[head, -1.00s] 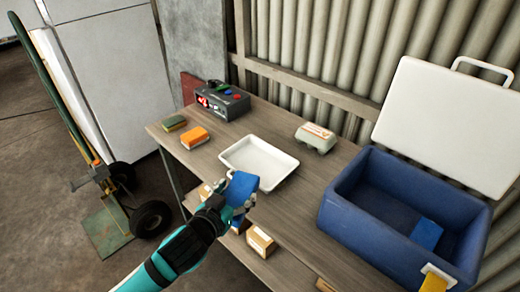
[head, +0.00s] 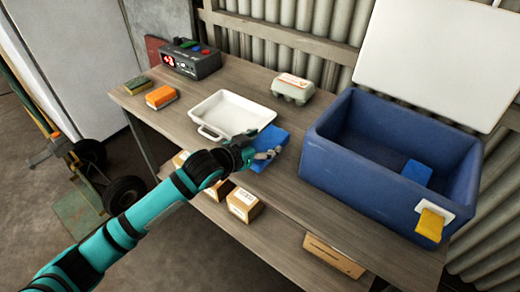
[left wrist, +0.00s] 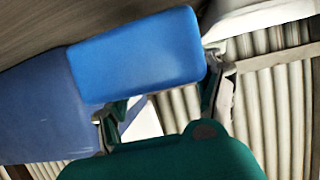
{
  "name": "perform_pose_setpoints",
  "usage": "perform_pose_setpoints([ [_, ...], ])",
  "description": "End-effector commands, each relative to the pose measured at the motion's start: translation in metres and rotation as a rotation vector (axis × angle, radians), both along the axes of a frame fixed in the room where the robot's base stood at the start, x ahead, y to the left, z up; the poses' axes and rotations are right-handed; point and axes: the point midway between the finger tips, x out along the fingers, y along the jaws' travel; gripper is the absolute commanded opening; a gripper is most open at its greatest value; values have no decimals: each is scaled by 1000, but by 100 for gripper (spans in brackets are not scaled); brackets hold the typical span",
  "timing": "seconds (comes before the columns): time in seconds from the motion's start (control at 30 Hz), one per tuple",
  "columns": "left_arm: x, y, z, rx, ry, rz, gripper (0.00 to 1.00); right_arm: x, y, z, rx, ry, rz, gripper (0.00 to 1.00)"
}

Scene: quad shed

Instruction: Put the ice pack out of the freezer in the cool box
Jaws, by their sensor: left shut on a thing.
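A blue ice pack (head: 268,144) is held in my left gripper (head: 266,154), above the table's front part, just right of the white tray. In the left wrist view the ice pack (left wrist: 138,55) lies across the fingers. The blue cool box (head: 345,185) stands open at the right end of the table, and it also shows in the left wrist view (left wrist: 40,105). Its white lid (head: 428,60) is raised at the back. Another blue block (head: 416,172) lies inside it. My gripper is left of the box, apart from it. My right gripper is not in view.
The white tray (head: 236,100) is empty. An egg carton (head: 293,88), a black device with coloured buttons (head: 191,60), an orange block (head: 160,97) and a green sponge (head: 137,85) are on the table. Cardboard boxes (head: 245,204) sit on a lower shelf. A yellow latch (head: 431,222) juts from the box's front.

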Motion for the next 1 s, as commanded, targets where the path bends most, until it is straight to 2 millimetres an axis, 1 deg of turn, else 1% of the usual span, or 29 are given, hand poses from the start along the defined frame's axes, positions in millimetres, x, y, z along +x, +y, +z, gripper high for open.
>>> perform_pose_setpoints([
  [0.07,0,0,-6,-2,-2,-1,17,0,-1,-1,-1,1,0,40],
  [0.2,0,0,-27,0,0,0,17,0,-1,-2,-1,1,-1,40],
  [0.3,0,0,-35,-2,-2,0,17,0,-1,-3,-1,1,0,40],
  [0.6,0,0,-37,-2,-4,0,17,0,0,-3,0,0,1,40],
  [0.63,0,0,-38,0,0,0,70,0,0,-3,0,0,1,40],
  [0.8,0,0,-38,1,-1,0,92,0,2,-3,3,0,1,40],
  [0.83,0,0,-38,0,0,0,95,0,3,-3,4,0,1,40],
  [1.0,-1,0,-38,0,0,0,95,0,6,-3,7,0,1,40],
])
